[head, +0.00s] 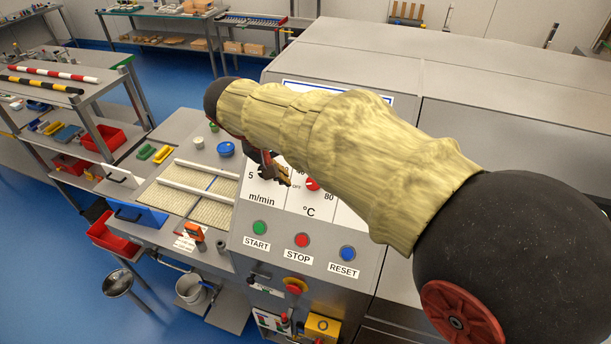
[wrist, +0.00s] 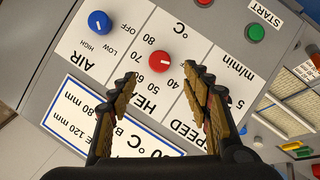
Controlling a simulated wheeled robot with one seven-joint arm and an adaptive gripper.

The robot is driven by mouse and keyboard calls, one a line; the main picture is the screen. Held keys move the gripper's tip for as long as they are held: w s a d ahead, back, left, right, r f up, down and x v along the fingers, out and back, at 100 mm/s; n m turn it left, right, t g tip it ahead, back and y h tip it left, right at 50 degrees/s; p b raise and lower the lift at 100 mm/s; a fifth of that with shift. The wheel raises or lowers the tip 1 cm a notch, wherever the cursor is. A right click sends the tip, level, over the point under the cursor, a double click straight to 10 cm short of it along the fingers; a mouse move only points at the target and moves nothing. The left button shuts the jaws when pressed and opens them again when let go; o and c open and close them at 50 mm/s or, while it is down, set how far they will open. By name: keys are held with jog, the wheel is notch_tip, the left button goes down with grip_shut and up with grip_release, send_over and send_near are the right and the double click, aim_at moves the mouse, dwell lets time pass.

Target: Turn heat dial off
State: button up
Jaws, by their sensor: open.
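The heat dial (wrist: 159,60) is a red round knob on the white HEAT °C panel, with marks from 40 to 80 around it. In the wrist view it lies just beyond and between the fingertips, and the panel appears upside down. In the head view the red dial (head: 312,184) shows partly beside my arm. My gripper (wrist: 160,82) is open and empty, its two fingers spread on either side of the dial's line. In the head view my gripper (head: 274,172) is mostly hidden by my sleeved arm.
A blue AIR knob (wrist: 99,22) sits beside the heat panel. The green START (head: 260,227), red STOP (head: 302,240) and blue RESET (head: 347,253) buttons lie below the dials. A red-and-yellow emergency button (head: 295,286) sticks out lower down.

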jog(key=shift+v, duration=1.6)
jog(key=s+f+n+g+y+b, duration=0.1)
jog(key=s+f+n+y, duration=0.15)
jog(key=s+f, duration=0.35)
jog(key=s+d+f+m+t+y+b, duration=0.2)
jog(key=s+d+f+m+b, duration=0.2)
jog(key=s+d+f+b, duration=1.3)
jog(key=s+d+b, duration=0.1)
jog(key=d+b, duration=0.1)
jog(key=d, duration=0.2)
jog(key=shift+f+t, duration=0.2)
jog(key=shift+t, duration=0.1)
jog(key=shift+m, duration=0.25)
